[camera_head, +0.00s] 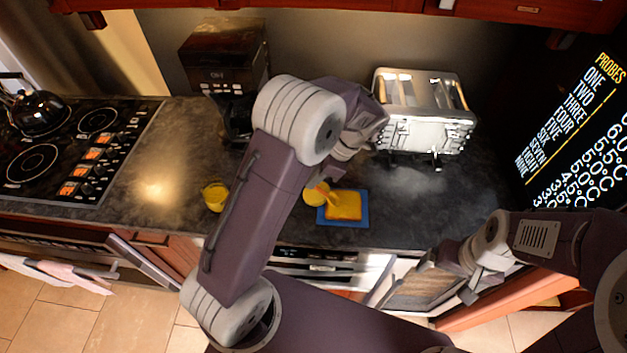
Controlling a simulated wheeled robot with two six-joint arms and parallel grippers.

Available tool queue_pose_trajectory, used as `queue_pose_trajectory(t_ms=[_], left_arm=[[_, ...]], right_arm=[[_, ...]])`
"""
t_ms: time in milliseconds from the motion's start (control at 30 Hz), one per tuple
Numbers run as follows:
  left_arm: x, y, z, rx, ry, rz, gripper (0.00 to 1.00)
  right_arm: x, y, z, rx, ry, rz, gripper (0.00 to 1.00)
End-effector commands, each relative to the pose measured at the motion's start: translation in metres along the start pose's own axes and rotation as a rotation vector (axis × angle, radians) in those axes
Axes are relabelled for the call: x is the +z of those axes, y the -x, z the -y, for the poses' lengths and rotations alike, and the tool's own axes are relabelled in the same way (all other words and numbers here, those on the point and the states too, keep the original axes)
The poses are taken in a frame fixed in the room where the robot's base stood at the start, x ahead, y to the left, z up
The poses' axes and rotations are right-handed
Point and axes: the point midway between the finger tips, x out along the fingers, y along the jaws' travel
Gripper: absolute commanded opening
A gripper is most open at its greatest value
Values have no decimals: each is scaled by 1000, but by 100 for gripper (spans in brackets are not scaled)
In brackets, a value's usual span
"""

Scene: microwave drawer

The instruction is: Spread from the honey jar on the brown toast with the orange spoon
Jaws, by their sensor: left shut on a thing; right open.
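The toast (343,206) lies on a blue square plate or board (362,219) on the dark counter. Its top looks yellow-orange. The orange spoon (328,192) is tilted, with its lower end at the toast's upper left edge. My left gripper (326,177) is shut on the spoon above the toast; my wrist hides most of the fingers. A small yellow-topped jar (314,196) stands just left of the toast, partly hidden by my arm. Another yellow jar (215,196) stands further left; I cannot tell which holds honey. My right gripper (446,279) is open and empty, in front of the counter.
A silver toaster (425,120) stands behind the toast to the right. A dark coffee machine (225,65) is at the back left. A stove (75,150) with a black kettle (38,108) is far left. The counter right of the plate is clear.

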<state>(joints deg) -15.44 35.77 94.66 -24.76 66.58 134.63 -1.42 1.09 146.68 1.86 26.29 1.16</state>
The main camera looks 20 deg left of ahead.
Motion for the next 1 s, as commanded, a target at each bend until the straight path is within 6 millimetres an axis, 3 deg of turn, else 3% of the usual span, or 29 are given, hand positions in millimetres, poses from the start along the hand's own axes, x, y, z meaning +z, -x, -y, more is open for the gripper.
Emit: queue_pose_trajectory(t_ms=[333,700,1000], left_arm=[[0,0,-4,0,1,0,0],[0,-2,-23,0,1,0,0],[1,-2,-24,1,1,0,0]], right_arm=[[0,1,0,0,0,0,92],[-1,7,0,0,0,0,92],[-1,6,0,0,0,0,92]])
